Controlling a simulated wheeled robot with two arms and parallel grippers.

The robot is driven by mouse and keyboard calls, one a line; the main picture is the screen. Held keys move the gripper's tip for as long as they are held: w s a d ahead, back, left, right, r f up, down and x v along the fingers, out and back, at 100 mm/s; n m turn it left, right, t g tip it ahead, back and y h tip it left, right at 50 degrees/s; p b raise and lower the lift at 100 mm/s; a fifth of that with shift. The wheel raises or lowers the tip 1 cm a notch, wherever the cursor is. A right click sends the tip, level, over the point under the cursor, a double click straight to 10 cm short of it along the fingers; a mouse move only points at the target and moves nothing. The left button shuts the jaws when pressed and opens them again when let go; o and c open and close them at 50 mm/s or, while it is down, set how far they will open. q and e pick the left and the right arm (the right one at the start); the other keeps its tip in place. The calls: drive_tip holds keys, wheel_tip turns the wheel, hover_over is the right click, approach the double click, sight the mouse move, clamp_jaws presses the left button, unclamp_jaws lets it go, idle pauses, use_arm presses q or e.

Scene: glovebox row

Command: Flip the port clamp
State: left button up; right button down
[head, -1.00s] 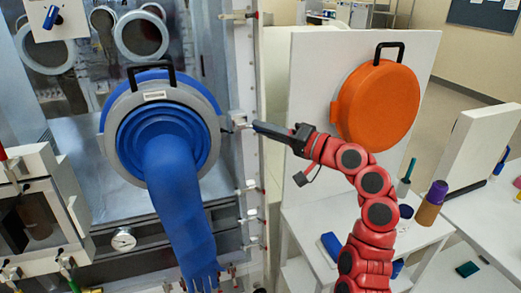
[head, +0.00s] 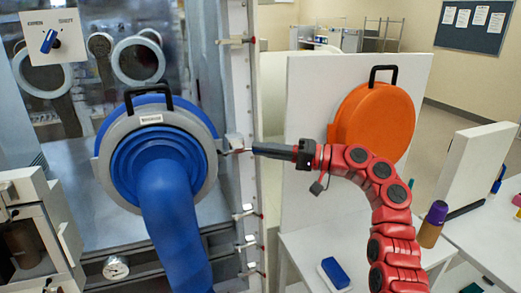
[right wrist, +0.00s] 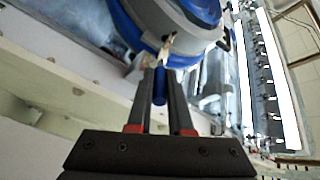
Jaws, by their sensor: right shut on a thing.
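The glove port (head: 202,130) is a grey ring around a blue collar, with a black handle on top and a long blue glove (head: 172,220) hanging from it. The port clamp (head: 234,143) is a small pale piece at the ring's right edge. My right gripper (head: 254,148) reaches it from the right, its dark fingers nearly level. In the right wrist view the fingers (right wrist: 160,75) are shut on a blue stem (right wrist: 159,86) that looks like the clamp's handle, just below the ring (right wrist: 190,18). The fingers partly hide the clamp. My left gripper is out of view.
An orange round cover (head: 375,115) with a black handle is on the white panel (head: 310,90) behind my right arm. Small red-tipped latches (head: 247,212) line the frame below the clamp. A white bench at right holds a purple-topped bottle (head: 433,222).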

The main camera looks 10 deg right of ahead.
drive_tip(key=c, duration=0.8)
unclamp_jaws()
drive_tip(key=b+v, duration=0.2)
drive_tip(key=v, duration=1.5)
drive_tip(key=shift+s+d, duration=0.15)
drive_tip(key=shift+c, duration=0.2)
